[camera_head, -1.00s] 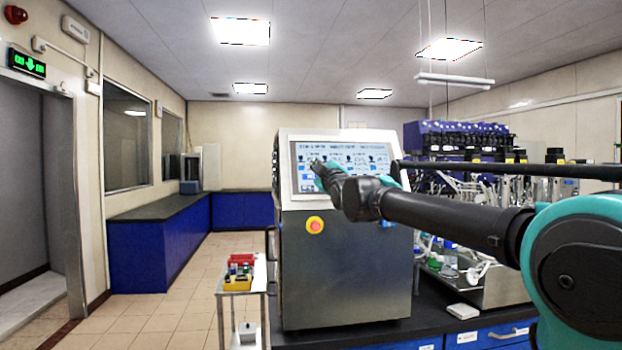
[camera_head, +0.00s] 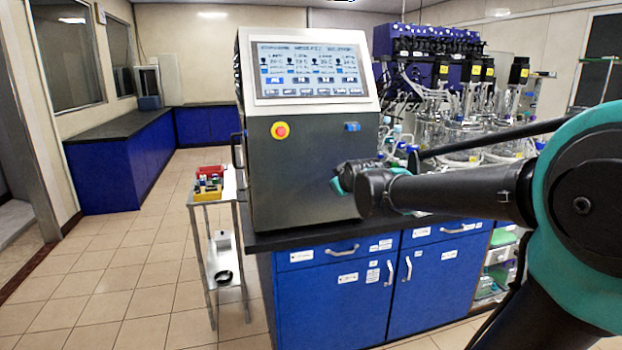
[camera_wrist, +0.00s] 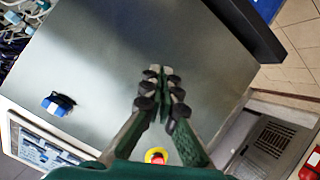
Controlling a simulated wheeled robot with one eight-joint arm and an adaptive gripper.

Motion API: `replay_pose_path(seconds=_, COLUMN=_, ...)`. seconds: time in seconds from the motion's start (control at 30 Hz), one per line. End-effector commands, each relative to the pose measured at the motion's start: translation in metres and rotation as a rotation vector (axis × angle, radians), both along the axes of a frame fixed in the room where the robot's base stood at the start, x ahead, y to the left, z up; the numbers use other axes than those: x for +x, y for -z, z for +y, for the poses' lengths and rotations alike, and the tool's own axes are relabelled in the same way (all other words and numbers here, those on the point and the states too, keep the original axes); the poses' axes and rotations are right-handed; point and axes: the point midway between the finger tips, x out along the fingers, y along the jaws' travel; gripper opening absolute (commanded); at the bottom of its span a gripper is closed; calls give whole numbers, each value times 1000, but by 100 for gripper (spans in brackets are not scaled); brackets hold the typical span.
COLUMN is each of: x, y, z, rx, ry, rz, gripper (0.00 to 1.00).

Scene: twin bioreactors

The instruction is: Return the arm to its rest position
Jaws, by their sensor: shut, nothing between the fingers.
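My arm (camera_head: 450,194) reaches in from the right in the head view, bent at the elbow, with its far end in front of the controller cabinet's lower right side. My gripper is shut and empty; its fingers show in the wrist view (camera_wrist: 160,88), with the cabinet's grey front behind them. In the head view the gripper (camera_head: 345,180) is small and partly hidden by the wrist. The controller cabinet (camera_head: 300,180) stands on the bench, with a lit touchscreen (camera_head: 306,72) and a red button on yellow (camera_head: 280,130).
Glass bioreactor vessels (camera_head: 455,130) and tubing stand right of the cabinet, behind my arm. A blue-fronted bench (camera_head: 340,300) lies below. A small trolley (camera_head: 213,200) with coloured bins stands at left. Tiled floor (camera_head: 110,280) is open at left.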

Motion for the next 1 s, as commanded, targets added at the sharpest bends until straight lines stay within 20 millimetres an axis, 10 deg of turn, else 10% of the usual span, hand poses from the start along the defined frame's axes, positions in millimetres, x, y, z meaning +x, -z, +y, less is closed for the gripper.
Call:
replay_pose_path(seconds=0.5, x=-223, y=240, z=-105, rx=230, ry=434, rz=627, gripper=0)
replay_pose_path(seconds=0.7, x=-279, y=276, z=-114, rx=272, ry=536, rz=746, gripper=0)
replay_pose_path(seconds=1.0, x=-289, y=282, z=-115, rx=279, ry=553, rz=768, gripper=0)
